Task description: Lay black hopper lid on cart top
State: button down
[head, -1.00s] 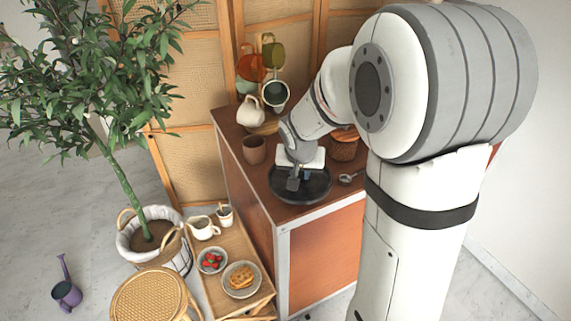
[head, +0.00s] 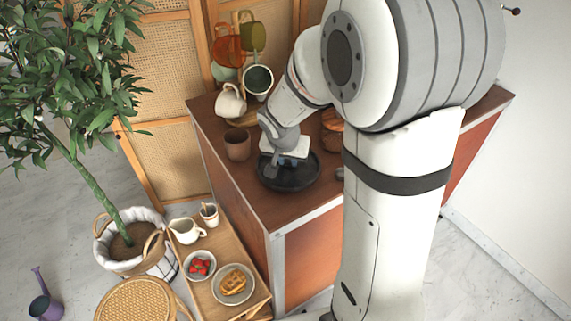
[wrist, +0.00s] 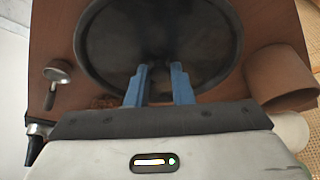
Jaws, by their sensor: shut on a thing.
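The black hopper lid (head: 302,184) is a wide, round, dark disc over the front left part of the wooden cart top (head: 254,204). My gripper (head: 275,160) is above it and shut on it near its middle. In the wrist view the lid (wrist: 112,45) fills the upper middle, and the blue fingers of my gripper (wrist: 160,84) reach onto it. The exact grip point is hard to see. The lid looks roughly level and close to the cart top; I cannot tell whether it touches.
A brown cup (head: 237,145) stands left of the lid; it is close to the lid in the wrist view (wrist: 280,80). A metal scoop (wrist: 57,73) lies on the other side. White and dark mugs stand behind. Bare cart top shows towards the front corner.

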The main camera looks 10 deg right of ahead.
jog(key=shift+f, duration=0.9)
jog(key=shift+f, duration=0.2)
jog(key=c, duration=1.3)
grip_release()
jog(key=shift+r, duration=0.15)
